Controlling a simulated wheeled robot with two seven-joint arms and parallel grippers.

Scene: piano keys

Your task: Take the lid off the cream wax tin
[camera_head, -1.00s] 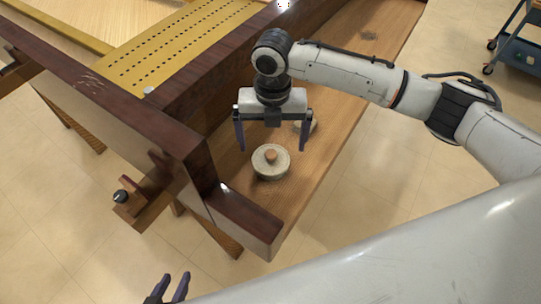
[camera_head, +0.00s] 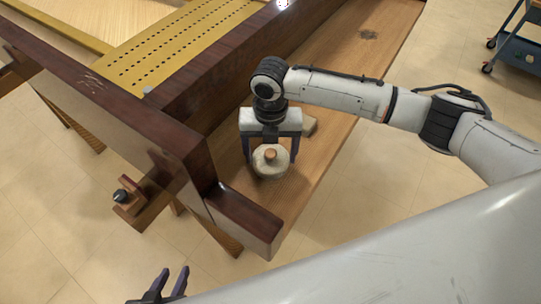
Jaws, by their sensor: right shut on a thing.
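The round cream wax tin (camera_head: 268,176) stands on the wooden board, with its lid (camera_head: 262,163) on top and a brown knob (camera_head: 270,155) in the lid's middle. My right gripper (camera_head: 270,160) points down over it, with its dark fingers on opposite sides of the lid, and is shut on it. The lid still sits on the tin, and the fingers hide part of the tin's sides. My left gripper (camera_head: 166,286) is at the bottom edge, its two fingers apart and empty, well away from the tin.
A small pale object (camera_head: 309,125) lies behind my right gripper, partly hidden. The dark piano case wall (camera_head: 205,110) runs along the left of the board (camera_head: 345,75), and a dark end block (camera_head: 245,222) stands in front. A blue cart (camera_head: 518,48) is far right.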

